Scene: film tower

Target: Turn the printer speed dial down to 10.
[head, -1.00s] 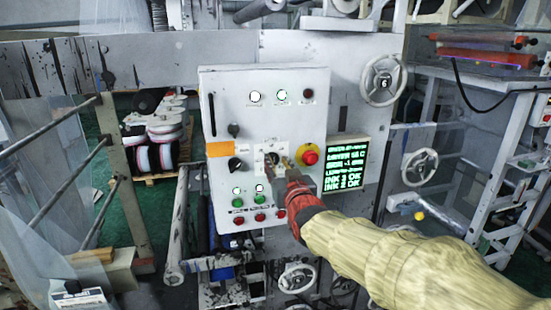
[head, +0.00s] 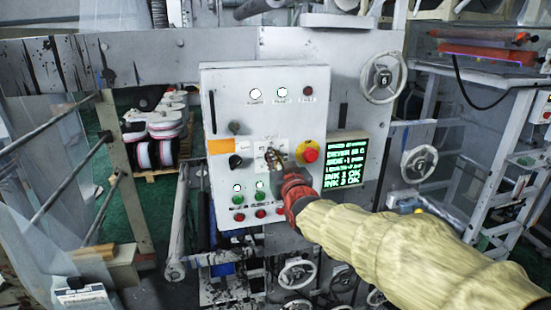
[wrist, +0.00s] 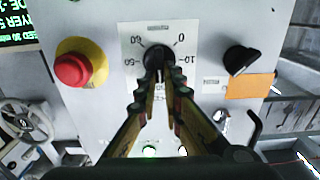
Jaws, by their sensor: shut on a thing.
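The speed dial is a black round knob (wrist: 158,57) on a white scale plate (wrist: 133,32) with printed numbers; 0 and 10 are at its right and 50 and 60 at its left in the wrist view. My gripper (wrist: 160,78) is shut on the knob from the front, one finger on each side. In the head view my gripper (head: 276,162) reaches the plate on the grey control panel (head: 225,110) and covers most of the dial. The fingers hide the lower part of the knob, so I cannot tell its pointer setting.
A red stop button (wrist: 72,70) on a yellow base sits beside the dial. A black selector knob (wrist: 240,60) is on the other side, near an orange label (wrist: 250,86). A green-text screen (head: 333,162) stands right of the panel. Lit buttons (head: 238,200) sit below.

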